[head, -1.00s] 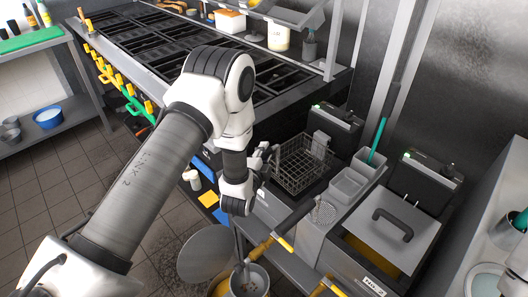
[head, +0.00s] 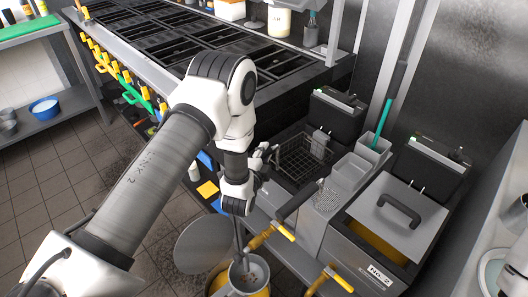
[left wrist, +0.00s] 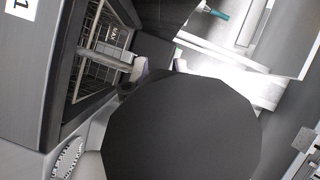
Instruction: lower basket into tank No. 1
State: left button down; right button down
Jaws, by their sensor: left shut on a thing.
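The wire basket (head: 303,160) sits down in tank No. 1 (head: 282,178), its rim close to the tank opening. In the left wrist view its wire mesh (left wrist: 97,60) shows inside the dark tank wall, beside a white label reading 1 (left wrist: 22,6). My left gripper (head: 264,156) is at the basket's near left side, shut on its handle. In the left wrist view my left fingers (left wrist: 158,66) show behind a large dark rounded shape that hides most of the grip.
Tank No. 2 (head: 368,262) stands to the right, partly covered by a lid (head: 398,216). Grey containers (head: 358,165) and a skimmer with a dark handle (head: 298,200) lie between the tanks. Yellow valve handles (head: 340,281) stick out in front.

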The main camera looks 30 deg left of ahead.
pick_arm(q)
jog(key=shift+f+b, duration=1.85)
jog(key=shift+f, duration=0.85)
jog(key=shift+f+b, duration=0.5)
jog(key=shift+f, duration=0.1)
jog(key=c, duration=0.9)
grip_release()
jog(key=shift+c, duration=0.2)
jog(key=shift+o, duration=0.5)
jog(key=shift+s, duration=0.1)
jog(key=shift+s, duration=0.1)
jog(key=v, duration=0.8)
jog(key=shift+a+r, duration=0.1)
jog(key=shift+r, duration=0.1)
